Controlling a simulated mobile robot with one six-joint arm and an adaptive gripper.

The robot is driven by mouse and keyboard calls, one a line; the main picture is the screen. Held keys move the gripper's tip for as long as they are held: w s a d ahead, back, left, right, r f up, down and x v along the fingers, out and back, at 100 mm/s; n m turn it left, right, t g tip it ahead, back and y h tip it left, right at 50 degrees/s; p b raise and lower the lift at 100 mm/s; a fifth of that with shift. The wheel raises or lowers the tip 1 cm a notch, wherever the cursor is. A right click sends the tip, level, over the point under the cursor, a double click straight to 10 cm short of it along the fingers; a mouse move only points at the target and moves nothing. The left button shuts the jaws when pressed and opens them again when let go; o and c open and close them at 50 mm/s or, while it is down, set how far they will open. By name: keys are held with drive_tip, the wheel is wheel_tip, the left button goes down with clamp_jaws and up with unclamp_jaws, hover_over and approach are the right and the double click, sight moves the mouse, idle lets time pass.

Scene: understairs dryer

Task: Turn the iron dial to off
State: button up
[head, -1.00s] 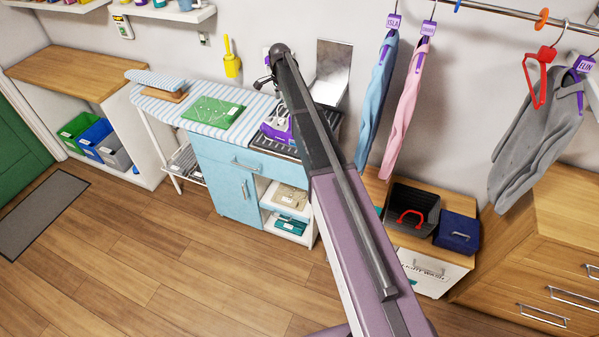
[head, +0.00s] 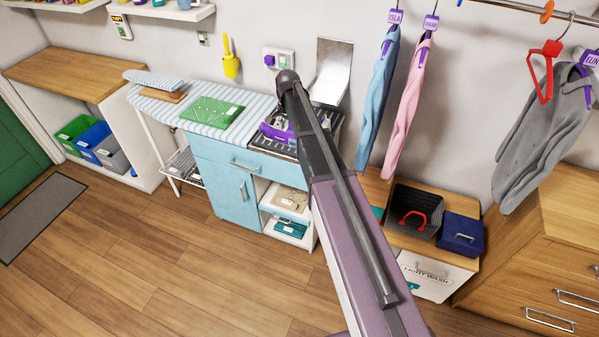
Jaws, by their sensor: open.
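The purple and white iron (head: 275,132) rests on the dark ribbed stand at the right end of the striped ironing surface, in the head view. My arm crosses in front of its right side. The iron's dial is too small or covered to make out, so I cannot tell its setting. My gripper is hidden behind my own arm, whose upper end stands just above the iron. I cannot tell whether the gripper touches the iron.
A green mat (head: 211,113) lies on the striped board (head: 171,107) left of the iron. A raised metal flap (head: 331,72) stands behind it, with a wall socket (head: 279,59) nearby. Blue (head: 378,100) and pink (head: 408,105) garments hang to the right.

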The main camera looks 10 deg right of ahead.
drive_tip(key=s+f+n+b, duration=0.4)
drive_tip(key=s+n, duration=0.1)
drive_tip(key=s, duration=1.1)
drive_tip(key=shift+f+n, duration=0.2)
drive_tip(key=shift+n, duration=0.1)
drive_tip(key=s+n, duration=0.4)
drive_tip(key=s, duration=0.8)
drive_tip(key=shift+w+a, duration=0.1)
idle(0.6)
